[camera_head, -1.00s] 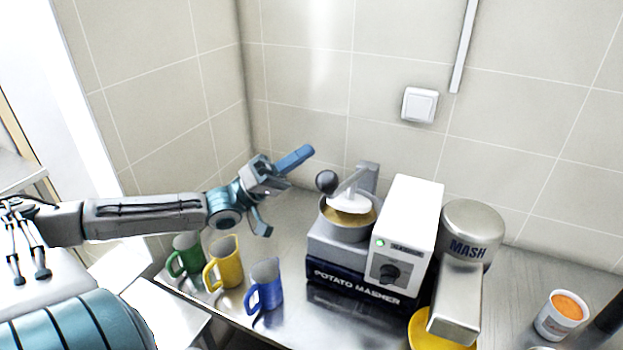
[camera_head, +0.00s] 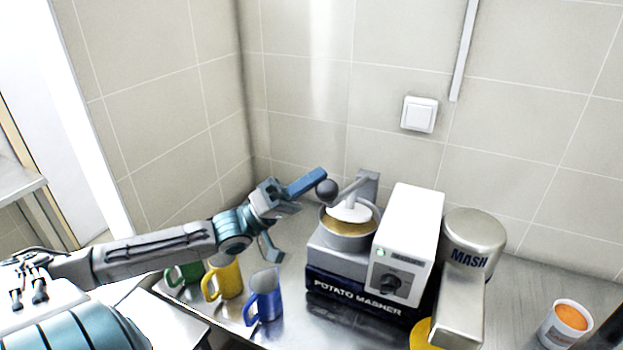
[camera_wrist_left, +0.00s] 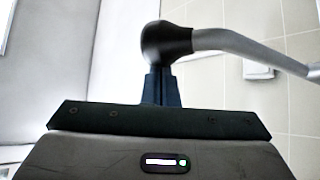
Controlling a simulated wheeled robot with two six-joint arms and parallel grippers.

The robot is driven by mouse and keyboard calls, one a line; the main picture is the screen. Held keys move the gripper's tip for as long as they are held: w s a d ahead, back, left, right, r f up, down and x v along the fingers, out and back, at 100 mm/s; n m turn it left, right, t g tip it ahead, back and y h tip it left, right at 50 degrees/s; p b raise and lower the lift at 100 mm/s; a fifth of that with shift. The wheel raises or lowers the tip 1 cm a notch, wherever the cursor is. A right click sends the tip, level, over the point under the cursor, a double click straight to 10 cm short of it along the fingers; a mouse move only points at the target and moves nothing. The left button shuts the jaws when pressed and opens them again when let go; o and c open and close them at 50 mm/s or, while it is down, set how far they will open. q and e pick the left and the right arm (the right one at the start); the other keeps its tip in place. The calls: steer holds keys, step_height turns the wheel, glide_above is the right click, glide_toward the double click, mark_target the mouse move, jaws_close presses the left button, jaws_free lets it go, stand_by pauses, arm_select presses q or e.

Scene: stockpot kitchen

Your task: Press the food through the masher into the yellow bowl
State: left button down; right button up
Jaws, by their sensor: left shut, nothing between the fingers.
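The potato masher (camera_head: 355,296) stands on the steel counter. Its grey pot (camera_head: 349,239) holds yellowish food (camera_head: 347,227), with a white plunger (camera_head: 350,211) over it. A grey lever (camera_head: 356,187) ends in a dark round knob (camera_head: 326,190), which also shows in the left wrist view (camera_wrist_left: 165,42). My left gripper (camera_head: 318,174) is shut and empty, its blue fingertips at the knob's upper left; contact is unclear. Its fingers also show in the left wrist view (camera_wrist_left: 161,86), just below the knob. The yellow bowl (camera_head: 421,335) is mostly hidden under the MASH spout (camera_head: 459,298). My right gripper is out of view.
Green (camera_head: 186,272), yellow (camera_head: 226,277) and blue (camera_head: 265,296) mugs stand left of the masher, below my left arm. A white cup with orange contents (camera_head: 566,322) stands at the right. The tiled wall is close behind.

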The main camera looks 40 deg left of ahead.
arm_select(q)
steer(key=f+b, duration=0.1)
steer(key=s+f+m+h+b, duration=0.2)
steer(key=f+b, duration=0.1)
steer(key=shift+d+f+g, duration=0.1)
steer(key=shift+d+g, duration=0.1)
steer(key=shift+g, duration=0.2)
